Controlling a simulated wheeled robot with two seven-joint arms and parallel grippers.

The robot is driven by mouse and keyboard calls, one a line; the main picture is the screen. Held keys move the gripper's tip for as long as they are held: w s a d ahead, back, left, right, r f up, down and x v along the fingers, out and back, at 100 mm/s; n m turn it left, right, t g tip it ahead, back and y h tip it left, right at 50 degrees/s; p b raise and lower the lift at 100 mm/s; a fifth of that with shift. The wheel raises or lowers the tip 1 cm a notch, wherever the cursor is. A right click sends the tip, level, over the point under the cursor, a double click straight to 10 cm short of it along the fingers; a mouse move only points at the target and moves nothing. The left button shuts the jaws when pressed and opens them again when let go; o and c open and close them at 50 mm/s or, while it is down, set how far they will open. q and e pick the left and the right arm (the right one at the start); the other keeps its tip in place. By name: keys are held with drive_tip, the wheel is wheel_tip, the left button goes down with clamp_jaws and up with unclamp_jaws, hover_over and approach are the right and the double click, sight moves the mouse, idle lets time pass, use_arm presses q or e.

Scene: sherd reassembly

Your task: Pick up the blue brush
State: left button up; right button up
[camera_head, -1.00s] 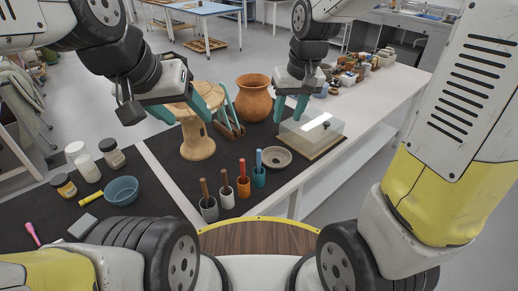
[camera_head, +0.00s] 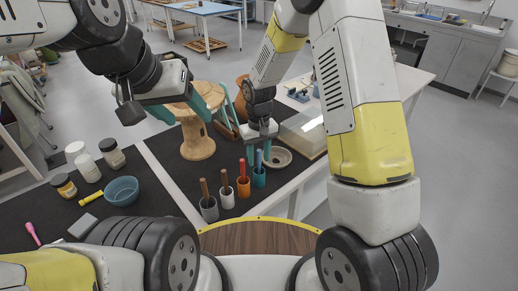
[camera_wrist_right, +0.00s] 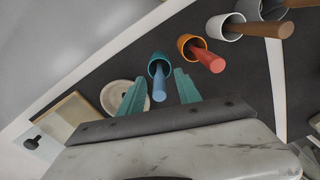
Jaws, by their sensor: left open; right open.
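The blue brush (camera_head: 259,158) stands in a teal cup (camera_head: 259,179) on the dark mat, its handle pointing up. In the right wrist view, the blue handle (camera_wrist_right: 159,88) rises from the teal cup (camera_wrist_right: 158,65) toward the camera. My right gripper (camera_head: 259,156) is open at the brush; its teal fingers (camera_wrist_right: 160,78) stand on either side of the handle, with gaps showing. My left gripper (camera_head: 184,108) is open and empty by the wooden stand, away from the brush.
An orange cup with a red brush (camera_head: 243,185) stands close left of the teal cup, then white (camera_head: 227,198) and grey cups (camera_head: 209,210) with brown-handled brushes. A shallow dish (camera_head: 280,158) and a clear-covered box (camera_head: 306,130) lie to the right. The wooden stand (camera_head: 198,147) is behind.

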sight(259, 165)
drive_tip(key=shift+f, duration=1.6)
clamp_jaws()
drive_tip(key=shift+r, duration=0.1)
wheel_tip(259, 165, up, 10)
